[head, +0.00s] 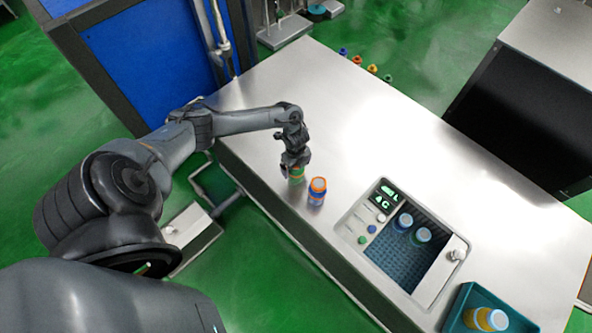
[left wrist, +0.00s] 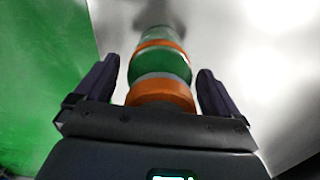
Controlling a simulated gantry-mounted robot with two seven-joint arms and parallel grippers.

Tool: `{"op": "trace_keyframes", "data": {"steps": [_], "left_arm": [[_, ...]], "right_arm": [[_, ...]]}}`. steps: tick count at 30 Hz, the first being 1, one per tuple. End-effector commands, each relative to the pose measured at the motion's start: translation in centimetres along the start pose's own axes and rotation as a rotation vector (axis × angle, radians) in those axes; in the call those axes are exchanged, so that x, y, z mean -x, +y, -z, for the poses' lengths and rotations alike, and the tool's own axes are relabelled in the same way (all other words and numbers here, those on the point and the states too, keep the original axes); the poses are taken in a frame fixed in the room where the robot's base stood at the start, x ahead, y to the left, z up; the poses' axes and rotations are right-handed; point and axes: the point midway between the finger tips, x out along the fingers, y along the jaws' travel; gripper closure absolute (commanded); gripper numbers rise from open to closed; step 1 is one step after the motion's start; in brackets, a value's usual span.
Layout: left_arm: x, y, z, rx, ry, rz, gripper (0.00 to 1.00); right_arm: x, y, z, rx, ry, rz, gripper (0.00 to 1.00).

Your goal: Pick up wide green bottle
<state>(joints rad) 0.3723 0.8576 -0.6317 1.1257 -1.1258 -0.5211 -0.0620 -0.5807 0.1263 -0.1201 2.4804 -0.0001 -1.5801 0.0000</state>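The green bottle (head: 297,175) stands near the front edge of the steel counter, its upper part hidden by my left gripper (head: 292,162) above it. In the left wrist view the green bottle (left wrist: 161,64) has orange bands and an orange part nearest me. There it lies between the two dark fingers of my left gripper (left wrist: 158,88), which are open with a gap on each side. An orange-and-blue bottle (head: 317,191) stands upright close by on the right. My right gripper is not in view.
A recessed bin (head: 397,265) with two bottles and a button panel (head: 381,203) lie to the right. Several small coloured items (head: 357,60) sit at the far edge. The counter's middle is clear.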

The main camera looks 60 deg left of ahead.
Motion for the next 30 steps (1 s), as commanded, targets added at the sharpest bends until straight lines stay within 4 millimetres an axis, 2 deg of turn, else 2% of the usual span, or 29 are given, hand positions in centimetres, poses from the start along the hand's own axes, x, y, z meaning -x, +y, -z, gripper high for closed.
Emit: {"op": "trace_keyframes", "data": {"steps": [1, 2, 12, 14, 23, 30], "left_arm": [[0.0, 0.0, 0.0, 0.000, 0.000, 0.000, 0.12], [0.0, 0.0, 0.0, 0.000, 0.000, 0.000, 0.17], [0.0, 0.0, 0.0, 0.000, 0.000, 0.000, 0.69], [0.0, 0.0, 0.0, 0.000, 0.000, 0.000, 0.77], [0.5, -0.1, 0.0, 0.001, 0.000, 0.002, 0.77], [3.6, -0.1, -0.1, -0.001, -0.001, 0.003, 0.77]], "right_arm": [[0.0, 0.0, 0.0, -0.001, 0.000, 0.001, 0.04], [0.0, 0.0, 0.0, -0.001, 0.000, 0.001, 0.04], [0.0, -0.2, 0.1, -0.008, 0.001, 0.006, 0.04], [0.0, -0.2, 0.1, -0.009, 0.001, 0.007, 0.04], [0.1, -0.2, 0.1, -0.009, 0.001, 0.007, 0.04], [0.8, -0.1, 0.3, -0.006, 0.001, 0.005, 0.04]]}}
